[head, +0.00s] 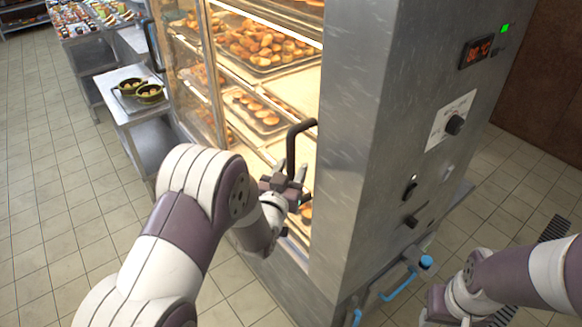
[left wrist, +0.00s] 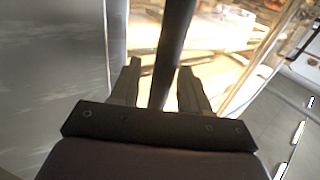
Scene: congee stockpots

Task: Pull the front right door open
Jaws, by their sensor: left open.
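The front right door (head: 272,88) of a lit metal cabinet is glass, with pastry trays behind it. It looks shut. Its black bar handle (head: 292,150) stands upright near the cabinet's right front edge. My left gripper (head: 289,184) is open at the lower part of this handle. In the left wrist view, the dark handle bar (left wrist: 176,45) runs between the two open fingers (left wrist: 160,80), which are apart from each other. Contact with the bar cannot be told. My right gripper (head: 438,303) is low at the right, partly hidden by its own arm, away from the door.
The cabinet's grey side panel (head: 370,150) carries knobs and a lit display (head: 478,50). A blue-handled fitting (head: 405,280) sticks out low on that side. A steel table (head: 135,105) with two bowls stands left of the cabinet. The tiled floor at left is clear.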

